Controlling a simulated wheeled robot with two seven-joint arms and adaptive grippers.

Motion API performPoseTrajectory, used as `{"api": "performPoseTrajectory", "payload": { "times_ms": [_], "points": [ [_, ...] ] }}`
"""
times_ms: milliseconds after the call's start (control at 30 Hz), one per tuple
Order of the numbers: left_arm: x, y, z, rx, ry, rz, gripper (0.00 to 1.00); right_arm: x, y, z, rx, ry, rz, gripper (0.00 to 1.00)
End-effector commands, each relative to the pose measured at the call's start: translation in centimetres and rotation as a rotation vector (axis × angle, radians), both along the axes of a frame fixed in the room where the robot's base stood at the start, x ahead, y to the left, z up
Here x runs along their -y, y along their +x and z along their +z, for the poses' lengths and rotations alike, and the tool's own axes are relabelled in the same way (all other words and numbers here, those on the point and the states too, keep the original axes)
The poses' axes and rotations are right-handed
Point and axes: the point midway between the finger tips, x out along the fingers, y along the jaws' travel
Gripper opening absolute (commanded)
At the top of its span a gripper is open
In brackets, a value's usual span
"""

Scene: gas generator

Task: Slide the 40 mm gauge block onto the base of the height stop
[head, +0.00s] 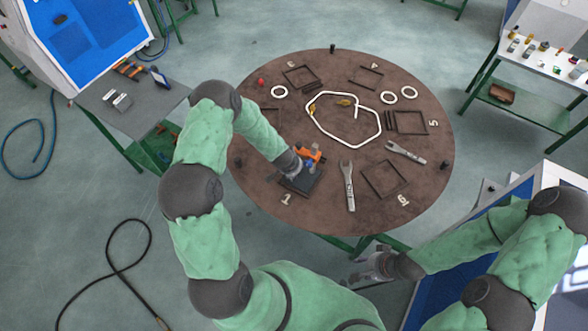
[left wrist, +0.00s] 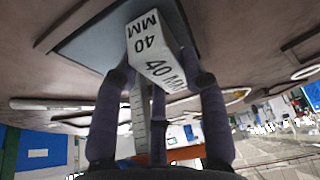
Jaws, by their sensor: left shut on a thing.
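The white 40 mm gauge block (left wrist: 155,50), marked "40 MM" on two faces, is between the dark fingers of my left gripper (left wrist: 160,85). My left gripper (head: 297,166) is shut on it, low over the table at place 1, and hides it in the head view. A flat grey plate (left wrist: 95,40), which looks like the height stop's base, lies by the block; it also shows as a dark square (head: 304,184) in the head view. Contact between block and plate is unclear. A graduated strip (left wrist: 139,120) and orange part (head: 313,152) show close by. My right gripper (head: 372,268) is off the table's front edge; its opening is unclear.
The round brown table (head: 270,205) carries two wrenches (head: 348,185) (head: 405,152), a white looped tube (head: 345,140), white rings (head: 388,99) and several dark square frames (head: 384,179). A small red object (head: 261,82) is at the far left. Bare table lies between them.

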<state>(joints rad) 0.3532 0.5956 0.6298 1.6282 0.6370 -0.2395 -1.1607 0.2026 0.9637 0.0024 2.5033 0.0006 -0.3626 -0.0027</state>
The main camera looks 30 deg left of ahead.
Motion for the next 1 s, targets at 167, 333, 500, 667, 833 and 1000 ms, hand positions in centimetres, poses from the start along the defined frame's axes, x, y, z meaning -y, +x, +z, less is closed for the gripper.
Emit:
{"api": "performPoseTrajectory", "payload": {
  "times_ms": [167,333,500,667,833,1000],
  "points": [
    [-0.04,0.07,0.04,0.002,0.001,0.0,0.0,0.0,-0.01,-0.03,0.0,0.0,0.0,0.4],
    [-0.04,0.07,0.0,0.002,0.001,0.0,0.0,0.0,-0.01,-0.02,0.0,0.0,0.0,0.4],
    [-0.06,0.07,-0.23,0.002,0.0,0.001,0.0,0.0,-0.01,0.0,0.0,0.0,0.0,0.4],
    [-0.07,0.09,-0.33,0.002,0.002,0.001,0.0,0.0,-0.01,0.01,0.0,0.0,0.0,0.4],
    [-0.07,0.09,-0.32,0.002,0.002,0.001,0.48,0.0,-0.01,0.01,0.0,0.0,0.0,0.4],
    [-0.06,0.07,-0.34,0.002,0.001,0.0,0.7,0.0,-0.01,0.01,0.0,0.0,0.0,0.4]
  ]
}}
